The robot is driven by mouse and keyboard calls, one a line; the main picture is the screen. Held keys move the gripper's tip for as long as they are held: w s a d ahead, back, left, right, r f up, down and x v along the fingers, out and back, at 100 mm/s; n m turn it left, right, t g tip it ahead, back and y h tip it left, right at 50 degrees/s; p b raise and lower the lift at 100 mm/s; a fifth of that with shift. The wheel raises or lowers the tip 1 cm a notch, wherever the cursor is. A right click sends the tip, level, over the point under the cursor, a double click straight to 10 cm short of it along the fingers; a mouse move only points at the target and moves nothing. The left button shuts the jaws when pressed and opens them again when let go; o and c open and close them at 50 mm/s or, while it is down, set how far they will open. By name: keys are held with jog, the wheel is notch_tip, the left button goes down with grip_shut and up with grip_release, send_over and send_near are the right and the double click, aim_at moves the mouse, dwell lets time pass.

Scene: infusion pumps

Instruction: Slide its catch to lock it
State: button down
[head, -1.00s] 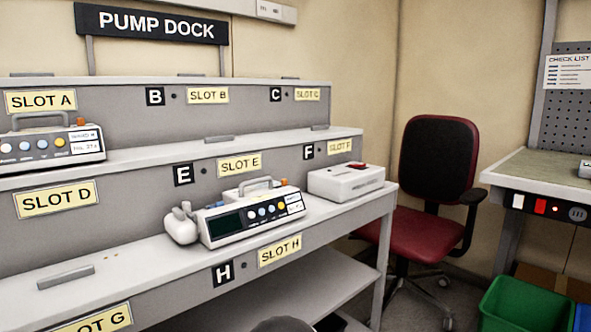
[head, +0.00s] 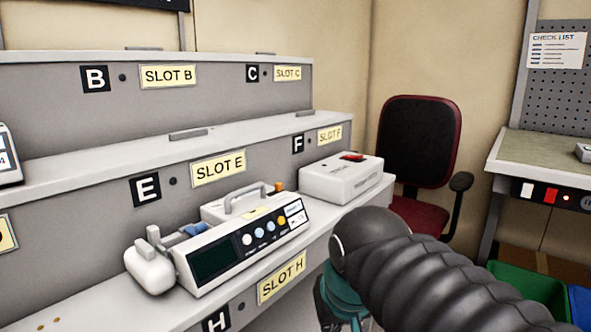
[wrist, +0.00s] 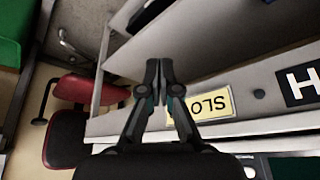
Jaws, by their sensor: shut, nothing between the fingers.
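A white infusion pump (head: 248,243) with a dark screen, coloured buttons and a grey handle stands at slot E, above the SLOT H label (head: 282,277). A white rounded part (head: 151,268) is at its left end, with a small grey upright piece and a blue piece near it. I cannot tell which part is the catch. In the wrist view my gripper (wrist: 159,64) is shut and empty, in front of the dock's edge beside the SLOT H label. In the head view my arm hides most of the gripper, right of the pump.
A white box (head: 340,179) with a red top piece stands at slot F. Grey bars (head: 202,133) lie along the shelf edges. A red and black chair (head: 418,150) stands right of the dock. Green and blue bins (head: 530,290) are at lower right, below a workbench (head: 560,160).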

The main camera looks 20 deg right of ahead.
jog(key=w+r+m+g+h+p, duration=0.15)
jog(key=w+r+m, duration=0.25)
jog(key=w+r, duration=1.05)
notch_tip(320, 180, up, 10)
jog(key=m+g+h+p, duration=0.1)
jog(key=m+g+p, duration=0.1)
jog(key=m, duration=0.4)
send_over(278, 187)
jog(key=w+d, duration=0.2)
notch_tip(278, 187, down, 9)
jog(key=shift+a, duration=0.3)
jog(key=shift+s+t, duration=0.1)
jog(key=shift+t, duration=0.15)
